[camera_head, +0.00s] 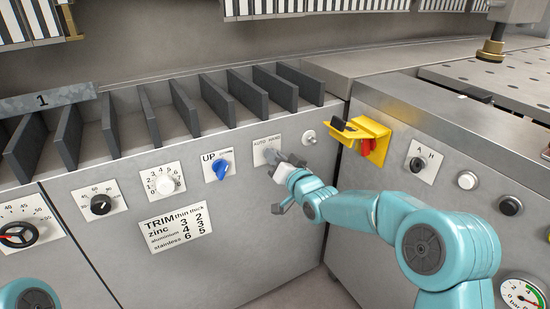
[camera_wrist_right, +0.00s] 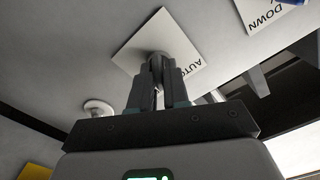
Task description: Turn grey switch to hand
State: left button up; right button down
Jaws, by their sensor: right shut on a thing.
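The grey switch (camera_head: 271,156) sits on a pale plate (camera_head: 261,146) lettered AUTO and HAND on the machine's front panel. My right gripper (camera_head: 281,163) is at this plate, shut on the switch and covering most of it. In the right wrist view the two fingers (camera_wrist_right: 157,80) close around the dark round knob (camera_wrist_right: 157,58), over its plate (camera_wrist_right: 142,42). The word AUTO shows beside the fingers. Which way the knob points is hard to tell. My left gripper is out of view.
A blue UP switch (camera_head: 221,168) and white dial (camera_head: 165,184) are left of the plate. A small round knob (camera_head: 309,137) and yellow bracket with red part (camera_head: 375,130) are close on the right. Dark upright dividers (camera_head: 275,87) stand above.

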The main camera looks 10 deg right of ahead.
jog(key=c, duration=1.2)
grip_release()
jog(key=p+v, duration=0.1)
jog(key=v, duration=1.5)
jog(key=shift+s, duration=0.2)
